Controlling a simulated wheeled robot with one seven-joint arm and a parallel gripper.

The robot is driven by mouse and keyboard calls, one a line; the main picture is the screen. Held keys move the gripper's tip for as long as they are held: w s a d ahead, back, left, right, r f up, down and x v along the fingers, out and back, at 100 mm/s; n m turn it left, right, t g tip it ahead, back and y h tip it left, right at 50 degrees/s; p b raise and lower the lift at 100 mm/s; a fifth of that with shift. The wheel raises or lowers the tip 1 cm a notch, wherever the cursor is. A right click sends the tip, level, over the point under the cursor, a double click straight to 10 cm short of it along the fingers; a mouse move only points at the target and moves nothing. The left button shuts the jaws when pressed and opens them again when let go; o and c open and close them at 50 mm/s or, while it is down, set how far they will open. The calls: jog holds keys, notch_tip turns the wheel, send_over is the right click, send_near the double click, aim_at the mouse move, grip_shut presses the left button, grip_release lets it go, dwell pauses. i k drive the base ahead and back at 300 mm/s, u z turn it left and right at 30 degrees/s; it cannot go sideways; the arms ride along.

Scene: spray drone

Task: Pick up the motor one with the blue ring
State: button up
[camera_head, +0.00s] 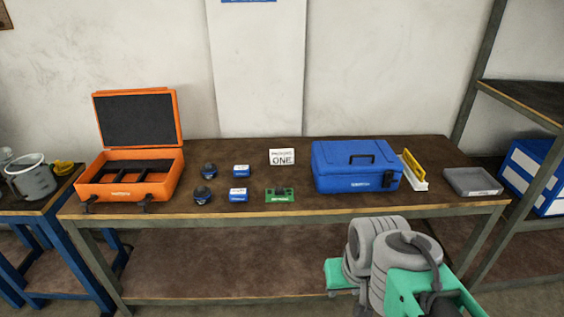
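Two small round dark motors with blue on them sit on the brown table. One motor (209,170) is farther back, and the other motor (202,194) is nearer the front edge. Both show some blue, but they are too small to tell clearly which has a blue ring or which is marked one. Both stand apart from the things around them. Part of my arm, grey and teal, shows at the bottom right in front of the table. My gripper's fingers do not show.
An open orange case (132,193) stands left. A closed blue case (357,167), a yellow-handled tool (413,168) and a grey tray (472,181) stand right.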

aim_at(202, 195)
jog(key=u, duration=0.05)
jog(key=k, duration=0.4)
jog(key=u, duration=1.6)
jog(key=i, duration=0.7)
jog(key=z, duration=0.75)
jog(key=i, duration=0.4)
jog(key=z, duration=0.4)
